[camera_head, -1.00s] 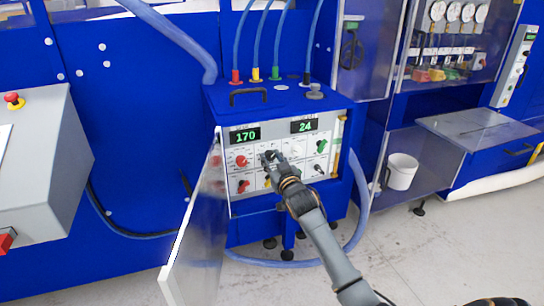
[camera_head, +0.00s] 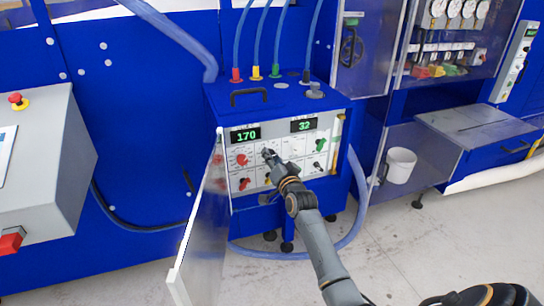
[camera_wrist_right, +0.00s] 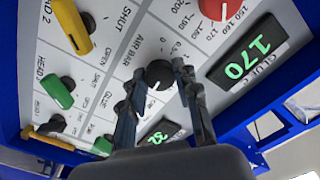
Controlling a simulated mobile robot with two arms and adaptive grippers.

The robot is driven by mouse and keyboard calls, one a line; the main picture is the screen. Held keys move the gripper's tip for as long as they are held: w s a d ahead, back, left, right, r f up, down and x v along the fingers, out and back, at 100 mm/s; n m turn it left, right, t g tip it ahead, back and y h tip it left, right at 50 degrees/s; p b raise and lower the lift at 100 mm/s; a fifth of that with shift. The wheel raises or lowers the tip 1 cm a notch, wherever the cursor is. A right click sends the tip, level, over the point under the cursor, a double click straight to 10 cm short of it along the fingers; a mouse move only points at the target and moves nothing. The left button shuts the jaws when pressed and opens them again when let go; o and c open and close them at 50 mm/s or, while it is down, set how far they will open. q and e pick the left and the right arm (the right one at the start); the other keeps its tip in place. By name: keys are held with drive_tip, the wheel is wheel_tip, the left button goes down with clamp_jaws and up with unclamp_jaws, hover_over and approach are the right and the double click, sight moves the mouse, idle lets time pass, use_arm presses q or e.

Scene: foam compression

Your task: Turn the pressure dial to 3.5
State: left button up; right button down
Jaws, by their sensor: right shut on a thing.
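The black pressure dial (camera_wrist_right: 159,74) sits on the white control panel (camera_wrist_right: 110,55) at the "AIR BAR" scale in the right wrist view. My right gripper (camera_head: 267,155) is at the panel in the head view, and its two fingers are closed on the sides of the dial. In the head view the gripper mostly hides the dial. The right green display (camera_head: 304,125) reads 32 and the left one (camera_head: 245,134) reads 170. My left gripper is not in view.
A red knob (camera_head: 242,159) is left of the gripper, and a green knob (camera_head: 320,144) is to its right. A yellow handle (camera_wrist_right: 72,25) also shows in the wrist view. The open cabinet door (camera_head: 203,235) stands left of my right arm. Hoses rise from the cabinet top.

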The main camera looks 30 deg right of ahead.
drive_tip(key=shift+m, duration=0.4)
drive_tip(key=c, duration=1)
unclamp_jaws()
drive_tip(key=shift+s, duration=0.1)
drive_tip(key=v, duration=1.1)
drive_tip(key=shift+s+f, duration=0.1)
drive_tip(key=shift+s, duration=0.3)
